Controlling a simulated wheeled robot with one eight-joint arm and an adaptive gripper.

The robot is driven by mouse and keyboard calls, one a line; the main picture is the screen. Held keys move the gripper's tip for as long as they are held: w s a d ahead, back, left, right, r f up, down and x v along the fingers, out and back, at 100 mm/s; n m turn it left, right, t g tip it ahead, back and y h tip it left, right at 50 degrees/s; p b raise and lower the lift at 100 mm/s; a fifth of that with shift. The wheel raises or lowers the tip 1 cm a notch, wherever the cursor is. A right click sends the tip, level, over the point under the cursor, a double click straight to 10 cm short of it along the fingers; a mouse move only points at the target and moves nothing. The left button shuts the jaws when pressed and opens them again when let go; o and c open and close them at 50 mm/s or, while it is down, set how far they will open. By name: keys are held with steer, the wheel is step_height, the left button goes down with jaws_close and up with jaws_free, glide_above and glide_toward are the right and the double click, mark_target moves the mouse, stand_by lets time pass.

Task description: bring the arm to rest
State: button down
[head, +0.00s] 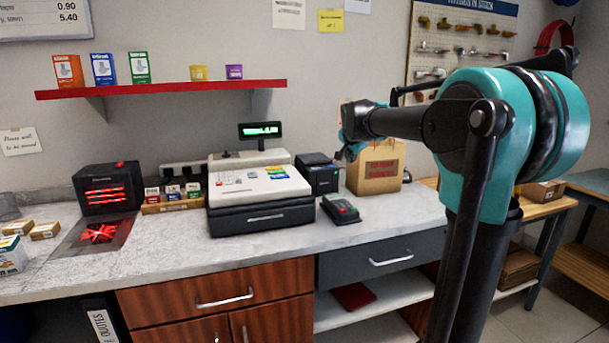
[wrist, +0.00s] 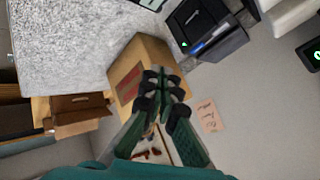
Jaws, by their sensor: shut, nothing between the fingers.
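My gripper (wrist: 163,88) shows in the wrist view with its dark fingertips together and nothing between them. In the head view my gripper (head: 347,152) is at the end of my raised, folded teal and black arm, above the counter (head: 180,262). It appears in front of the cardboard box with a red label (head: 377,183). The same box also shows in the wrist view (wrist: 128,72), behind the fingers. I cannot tell the exact gap between the fingertips and the box.
The cash register (head: 262,190), a card terminal (head: 340,209) and a black printer (head: 318,174) stand on the counter. A red shelf (head: 165,88) holds small boxes. A pegboard with taps (head: 462,45) hangs behind my arm. Floor shows at the lower right.

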steer(key=s+d+f+n+g, duration=0.1)
steer(key=s+f+n, duration=0.2)
steer(key=s+f, duration=0.7)
steer(key=s+d+f+n+g, duration=0.1)
steer(key=s+f+n+g, duration=0.1)
steer(key=s+f, duration=0.9)
steer(key=s+f+n+g+y, duration=0.1)
steer(key=s+f+n, duration=0.4)
steer(key=s+f, duration=0.6)
steer(key=s+g, duration=0.1)
steer(key=s, duration=0.6)
steer(key=shift+s+d, duration=0.35)
steer(key=shift+d, duration=0.05)
